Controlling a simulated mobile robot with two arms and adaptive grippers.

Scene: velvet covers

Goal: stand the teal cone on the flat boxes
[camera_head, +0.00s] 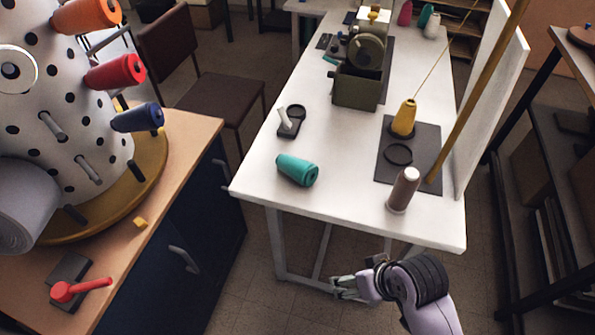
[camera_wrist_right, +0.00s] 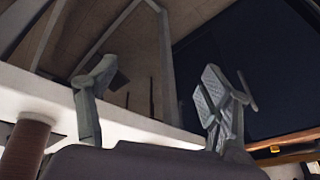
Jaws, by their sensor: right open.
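A teal cone (camera_head: 297,170) of thread lies on its side near the front left edge of the white table (camera_head: 340,200). A second teal spool (camera_head: 426,14) stands at the table's far end. My right gripper (camera_head: 346,287) is below and in front of the table's front edge, apart from the teal cone. In the wrist view its fingers (camera_wrist_right: 160,88) are spread with nothing between them. I cannot make out the flat boxes with certainty. My left gripper is out of view.
A brown cone (camera_head: 403,190) stands near the table's front right; a yellow cone (camera_head: 404,118) stands on a dark mat (camera_head: 420,163). A small dark stand (camera_head: 289,127) and a green machine (camera_head: 358,88) are farther back. A wooden-topped cabinet (camera_head: 185,140) is left, a dark shelf (camera_head: 540,160) right.

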